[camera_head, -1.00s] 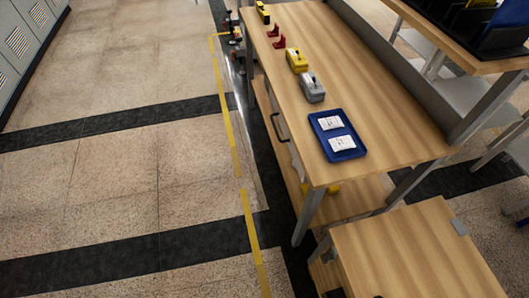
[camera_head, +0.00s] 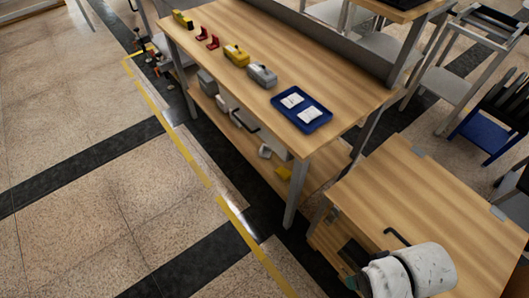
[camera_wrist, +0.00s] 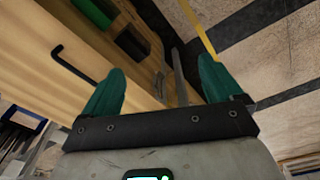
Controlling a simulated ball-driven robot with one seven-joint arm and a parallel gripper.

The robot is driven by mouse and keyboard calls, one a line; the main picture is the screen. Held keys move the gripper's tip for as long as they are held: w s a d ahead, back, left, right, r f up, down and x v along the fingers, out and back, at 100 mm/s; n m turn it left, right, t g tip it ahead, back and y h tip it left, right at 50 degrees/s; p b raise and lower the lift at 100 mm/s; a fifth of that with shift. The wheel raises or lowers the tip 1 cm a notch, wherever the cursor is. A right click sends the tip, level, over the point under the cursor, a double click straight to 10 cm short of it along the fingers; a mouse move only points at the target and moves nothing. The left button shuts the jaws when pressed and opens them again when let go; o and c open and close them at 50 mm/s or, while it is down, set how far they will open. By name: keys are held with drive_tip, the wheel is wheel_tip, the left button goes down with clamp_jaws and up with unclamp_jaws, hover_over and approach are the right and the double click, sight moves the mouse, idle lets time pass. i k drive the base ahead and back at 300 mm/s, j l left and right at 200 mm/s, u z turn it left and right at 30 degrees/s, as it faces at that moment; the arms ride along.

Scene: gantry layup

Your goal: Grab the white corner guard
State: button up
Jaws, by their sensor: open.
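A small white piece (camera_head: 265,151) lies on the lower shelf of the long wooden workbench. It may be the white corner guard, but it is too small to be sure. Two red angled pieces (camera_head: 207,38) stand on the bench top. My gripper (camera_wrist: 160,66) is open and empty in the wrist view, its two teal fingers apart. No white guard shows in the wrist view.
The nearer wooden cabinet (camera_head: 440,200) stands at the lower right. The tiled floor left of the yellow line (camera_head: 186,151) is clear.

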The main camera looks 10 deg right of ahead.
sight(266, 151)
drive_tip(key=i+j+z, duration=0.15)
drive_tip(key=i+j, duration=0.4)
drive_tip(key=i+j+z, duration=0.2)
drive_tip(key=i+j, duration=0.3)
drive_tip(key=j, duration=0.2)
drive_tip(key=i+l, duration=0.2)
drive_tip(key=i, duration=0.25)
